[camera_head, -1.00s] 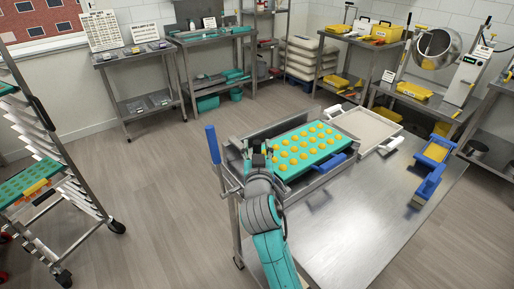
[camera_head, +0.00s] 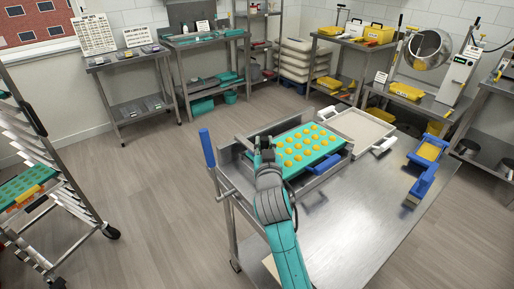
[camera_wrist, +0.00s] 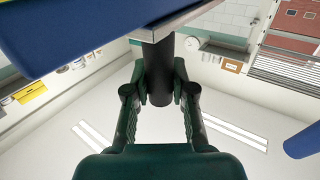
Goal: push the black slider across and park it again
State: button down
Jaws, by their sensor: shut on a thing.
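My gripper (camera_wrist: 158,110) is shut on a dark upright cylinder, which looks like the handle of the black slider (camera_wrist: 158,68). In the wrist view it stands between the two fingers, its far end against a metal edge. In the head view my gripper (camera_head: 264,153) is at the left end of the steel depositor frame (camera_head: 224,157), beside the teal mould tray (camera_head: 291,158) with rows of yellow gummies. There my wrist hides most of the slider.
A blue lever handle (camera_head: 207,148) rises left of the frame. A pale tray (camera_head: 362,131) with white handles lies behind right. A blue-and-yellow tool (camera_head: 424,170) lies on the steel table (camera_head: 365,215), whose middle is clear. A wheeled rack (camera_head: 55,170) stands left.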

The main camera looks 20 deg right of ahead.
jog(key=c, duration=0.9)
grip_release()
jog(key=shift+c, duration=0.2)
jog(key=v, duration=1.2)
